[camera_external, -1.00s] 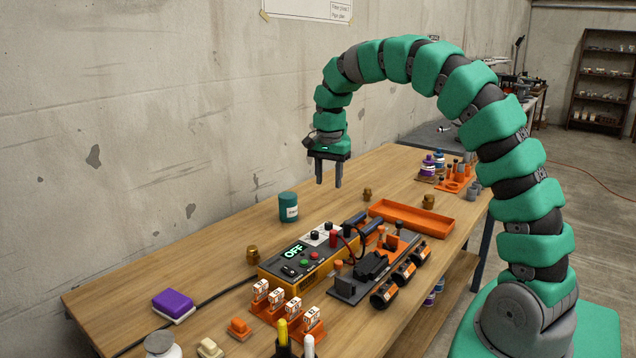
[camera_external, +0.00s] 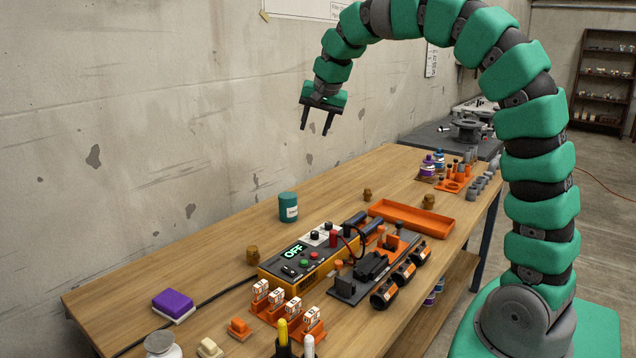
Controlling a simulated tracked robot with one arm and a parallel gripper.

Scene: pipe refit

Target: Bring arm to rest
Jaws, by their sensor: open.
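My arm arcs up from its base at the right, and its top runs out of the picture's upper edge. My gripper (camera_external: 317,131) hangs from the arm's end, tilted slightly, with its two dark fingers apart. Nothing is between them. It is in the air, well above the wooden workbench (camera_external: 240,225) and in front of the concrete wall. It touches nothing.
Orange holders (camera_external: 288,310) stand in front. The air around my gripper is clear.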

